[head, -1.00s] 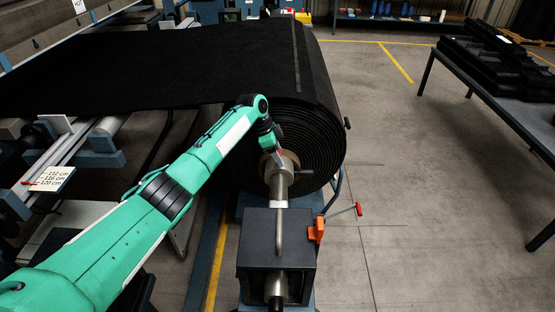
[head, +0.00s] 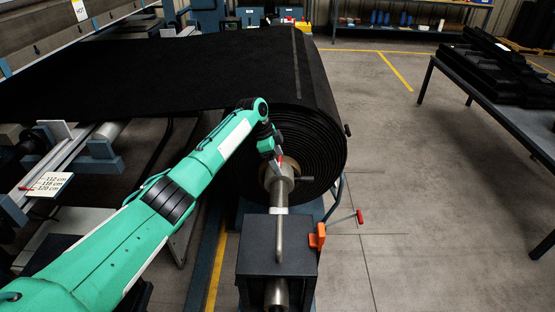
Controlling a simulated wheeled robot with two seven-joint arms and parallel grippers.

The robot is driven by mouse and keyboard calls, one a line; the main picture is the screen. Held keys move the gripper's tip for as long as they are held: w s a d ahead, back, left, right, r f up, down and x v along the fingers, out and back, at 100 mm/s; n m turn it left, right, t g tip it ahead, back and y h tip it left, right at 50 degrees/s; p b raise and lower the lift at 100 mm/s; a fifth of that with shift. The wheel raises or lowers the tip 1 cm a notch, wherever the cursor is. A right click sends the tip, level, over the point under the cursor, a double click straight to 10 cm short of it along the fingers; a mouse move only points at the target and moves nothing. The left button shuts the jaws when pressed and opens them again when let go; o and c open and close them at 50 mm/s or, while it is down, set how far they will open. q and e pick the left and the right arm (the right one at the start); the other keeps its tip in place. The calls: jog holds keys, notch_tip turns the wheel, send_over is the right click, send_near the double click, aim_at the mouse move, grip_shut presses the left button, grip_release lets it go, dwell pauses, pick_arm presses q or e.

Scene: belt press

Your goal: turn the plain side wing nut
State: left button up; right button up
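My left arm reaches in from the left to the near end face of the black belt roll (head: 312,150). My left gripper (head: 277,160) is at the roll's core, just above the steel collar (head: 277,187). Its fingertips are small and partly covered by my wrist, so I cannot tell whether they are open or shut, or whether they touch anything. I cannot make out the plain side wing nut clearly; my gripper and wrist cover part of the core. A steel bar (head: 280,238) runs from the collar toward me over a dark box-shaped stand (head: 256,250). My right gripper is not in view.
An orange part (head: 317,237) and a red-tipped lever (head: 359,216) stick out right of the stand. A dark knob (head: 347,130) is on the roll's right side. A table with black parts (head: 500,90) stands at right. The floor between is clear.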

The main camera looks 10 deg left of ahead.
pick_arm(q)
jog(key=shift+r, duration=0.1)
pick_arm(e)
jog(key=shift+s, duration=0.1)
pick_arm(q)
jog(key=shift+a+r, duration=0.15)
jog(key=shift+r, duration=0.2)
jog(key=b+v, duration=0.2)
jog(key=v, duration=1.1)
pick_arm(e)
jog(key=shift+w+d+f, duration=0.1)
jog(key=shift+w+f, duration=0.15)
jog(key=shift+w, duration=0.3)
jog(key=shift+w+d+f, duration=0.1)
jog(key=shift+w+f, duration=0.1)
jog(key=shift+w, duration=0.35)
